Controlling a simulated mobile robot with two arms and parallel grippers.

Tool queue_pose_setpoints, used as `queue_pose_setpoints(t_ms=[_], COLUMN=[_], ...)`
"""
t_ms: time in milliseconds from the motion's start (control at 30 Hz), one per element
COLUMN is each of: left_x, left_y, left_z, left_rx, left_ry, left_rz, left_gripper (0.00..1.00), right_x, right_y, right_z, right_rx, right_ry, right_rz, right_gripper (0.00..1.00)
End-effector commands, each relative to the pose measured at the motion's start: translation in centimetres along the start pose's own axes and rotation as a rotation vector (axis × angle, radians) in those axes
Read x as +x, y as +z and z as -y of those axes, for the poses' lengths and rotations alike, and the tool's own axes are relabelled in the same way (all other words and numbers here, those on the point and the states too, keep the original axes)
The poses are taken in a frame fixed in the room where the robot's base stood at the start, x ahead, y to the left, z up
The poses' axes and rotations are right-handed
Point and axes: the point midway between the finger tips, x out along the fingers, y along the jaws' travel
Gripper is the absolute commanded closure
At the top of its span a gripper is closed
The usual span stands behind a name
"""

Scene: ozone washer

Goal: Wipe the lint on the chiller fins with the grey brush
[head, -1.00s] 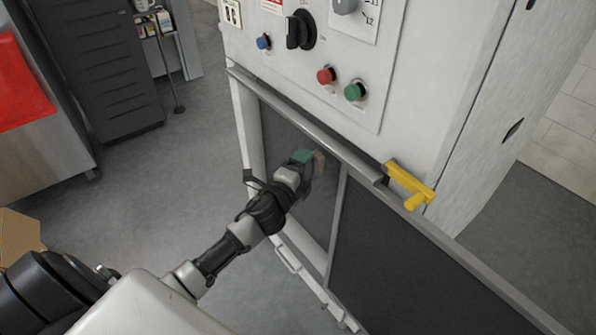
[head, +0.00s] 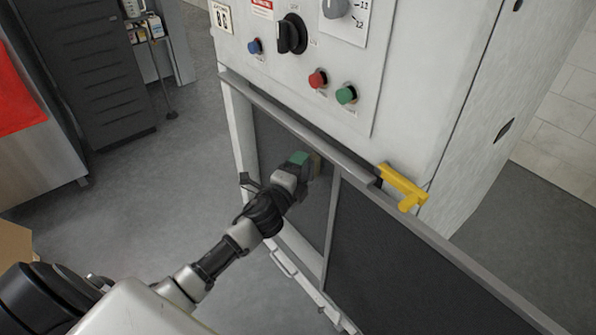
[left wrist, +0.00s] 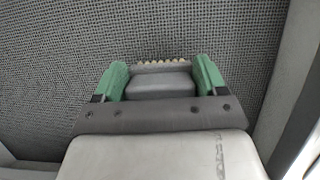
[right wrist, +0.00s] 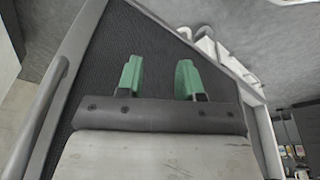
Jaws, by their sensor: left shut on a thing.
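My left gripper (head: 308,168) reaches the dark left panel of the white machine, the chiller fins (head: 276,148). In the left wrist view its green fingers (left wrist: 160,82) are shut on the sides of the grey brush (left wrist: 158,85). The brush's pale bristles face the fine grid of the fins (left wrist: 200,35); I cannot tell whether they touch it. No lint can be made out on the fins. My right gripper (right wrist: 160,82) shows only in the right wrist view, open and empty in front of a dark mesh panel.
A yellow handle (head: 403,188) sticks out at the ledge, right of my left gripper. Buttons and knobs (head: 292,34) sit above. A second dark panel (head: 400,270) lies to the right. A dark drawer cabinet (head: 85,70) stands at the left, with open floor between.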

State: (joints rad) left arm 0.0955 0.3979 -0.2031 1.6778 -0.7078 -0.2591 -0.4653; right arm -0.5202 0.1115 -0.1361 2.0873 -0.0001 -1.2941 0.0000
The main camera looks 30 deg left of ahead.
Motion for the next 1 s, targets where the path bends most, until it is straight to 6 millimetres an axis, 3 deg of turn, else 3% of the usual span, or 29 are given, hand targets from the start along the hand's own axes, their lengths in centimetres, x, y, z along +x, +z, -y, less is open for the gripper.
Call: queue_pose_setpoints(t_ms=[1000], left_x=[1.4], left_y=[-1.0], left_z=[0.1], left_rx=[0.000], left_ry=[-0.001], left_rz=[-0.001], left_gripper=[0.47], right_x=[-0.6], right_y=[-0.2], right_z=[0.0], right_rx=[-0.001], right_ry=[0.000], right_rz=[-0.005], right_gripper=[0.63])
